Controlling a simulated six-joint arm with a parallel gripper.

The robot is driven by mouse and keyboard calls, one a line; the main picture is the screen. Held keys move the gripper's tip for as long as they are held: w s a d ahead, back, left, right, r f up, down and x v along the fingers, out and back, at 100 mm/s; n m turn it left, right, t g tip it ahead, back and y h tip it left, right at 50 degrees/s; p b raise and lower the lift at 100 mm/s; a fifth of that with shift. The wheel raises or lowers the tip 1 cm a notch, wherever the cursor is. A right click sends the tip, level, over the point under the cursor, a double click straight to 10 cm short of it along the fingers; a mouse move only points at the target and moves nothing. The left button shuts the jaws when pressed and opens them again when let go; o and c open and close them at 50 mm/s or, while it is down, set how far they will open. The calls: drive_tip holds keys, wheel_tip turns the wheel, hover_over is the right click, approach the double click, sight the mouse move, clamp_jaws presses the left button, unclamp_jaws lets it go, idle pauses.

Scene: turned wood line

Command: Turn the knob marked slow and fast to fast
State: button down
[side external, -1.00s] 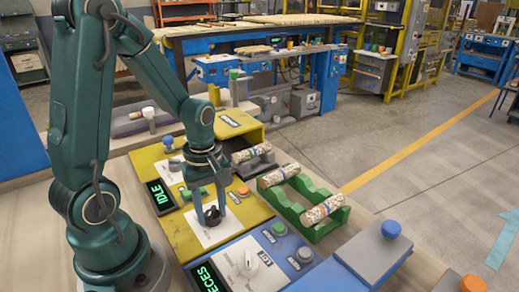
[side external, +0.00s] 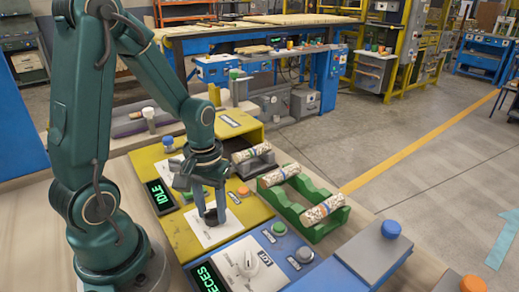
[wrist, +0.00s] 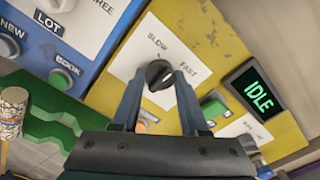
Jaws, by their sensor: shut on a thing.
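The black knob (wrist: 158,74) sits on a white plate (wrist: 150,45) on the yellow panel (wrist: 208,35). In the wrist view the plate reads SLOW above the knob and FAST to its right. My gripper (wrist: 160,82) is shut on the knob, one finger on each side. In the side view my gripper (side external: 209,212) reaches straight down to the knob (side external: 211,217), which the fingers partly cover. The knob's pointer is too hidden for me to tell its exact setting.
An IDLE display (side external: 160,195) and a green button (wrist: 215,105) are near the knob. A blue panel (side external: 285,264) with a white dial (side external: 246,263) lies in front. A green rack (side external: 322,226) holding patterned cylinders stands to the right.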

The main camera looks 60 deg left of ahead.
sight(212, 210)
drive_tip(key=m, duration=0.4)
drive_tip(key=shift+m, duration=0.3)
drive_tip(key=shift+d+m, duration=0.1)
drive_tip(key=shift+m, duration=1.8)
drive_tip(key=shift+c, duration=2.1)
unclamp_jaws()
drive_tip(key=shift+r, duration=0.1)
drive_tip(key=shift+r, duration=2.5)
